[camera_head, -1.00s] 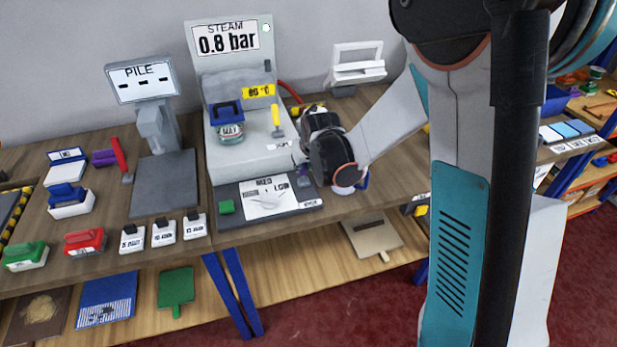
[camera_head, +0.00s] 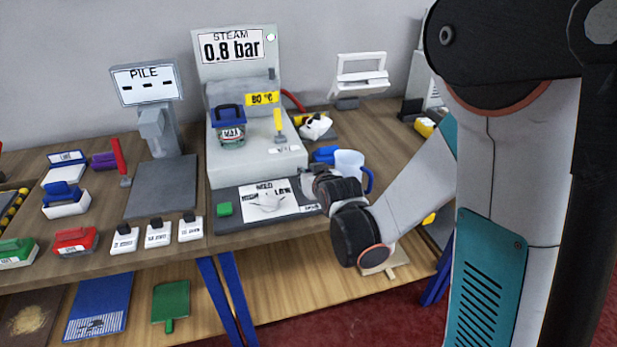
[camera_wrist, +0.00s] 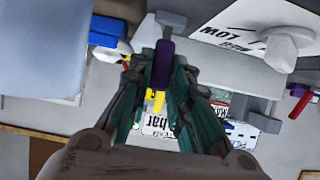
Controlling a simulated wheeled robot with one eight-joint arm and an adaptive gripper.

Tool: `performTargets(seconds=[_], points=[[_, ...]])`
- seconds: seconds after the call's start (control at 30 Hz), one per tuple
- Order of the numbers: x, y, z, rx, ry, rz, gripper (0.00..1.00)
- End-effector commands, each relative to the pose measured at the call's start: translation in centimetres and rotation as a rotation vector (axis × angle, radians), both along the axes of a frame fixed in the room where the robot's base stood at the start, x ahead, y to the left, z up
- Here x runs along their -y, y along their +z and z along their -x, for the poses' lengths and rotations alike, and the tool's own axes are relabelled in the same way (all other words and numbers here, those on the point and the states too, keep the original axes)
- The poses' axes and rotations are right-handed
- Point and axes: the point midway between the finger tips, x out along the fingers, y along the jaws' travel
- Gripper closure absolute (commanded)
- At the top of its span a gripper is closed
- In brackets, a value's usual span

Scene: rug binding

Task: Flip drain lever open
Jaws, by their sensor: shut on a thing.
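A lever with a purple handle (camera_wrist: 162,64) and a grey end (camera_wrist: 171,19) shows in the wrist view, between my fingers. My gripper (camera_wrist: 160,72) is shut on the purple handle. No drain label on it is readable. In the head view my gripper (camera_head: 312,180) is at the right end of the dark front panel (camera_head: 292,213) of the steam unit, and the purple handle is hidden there. The steam unit (camera_head: 200,165) shows 0.8 bar. A yellow-handled lever (camera_head: 278,121) stands upright on its top; its yellow also shows in the wrist view (camera_wrist: 157,101).
The PILE station (camera_head: 147,85) is farther left.

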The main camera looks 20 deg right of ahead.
Motion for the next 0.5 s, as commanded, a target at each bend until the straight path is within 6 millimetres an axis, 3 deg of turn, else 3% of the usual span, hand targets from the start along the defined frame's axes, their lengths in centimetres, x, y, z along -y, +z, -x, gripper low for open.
performTargets(seconds=[0.3, 0.33, 0.4, 0.5], points=[[-0.01, -0.06, 0.08, -0.001, 0.000, 0.000, 1.00], [-0.01, -0.06, 0.08, -0.001, 0.000, 0.000, 0.75], [-0.01, -0.06, 0.08, -0.001, 0.000, 0.000, 0.62], [-0.01, -0.05, 0.07, -0.001, 0.000, 0.000, 0.62]])
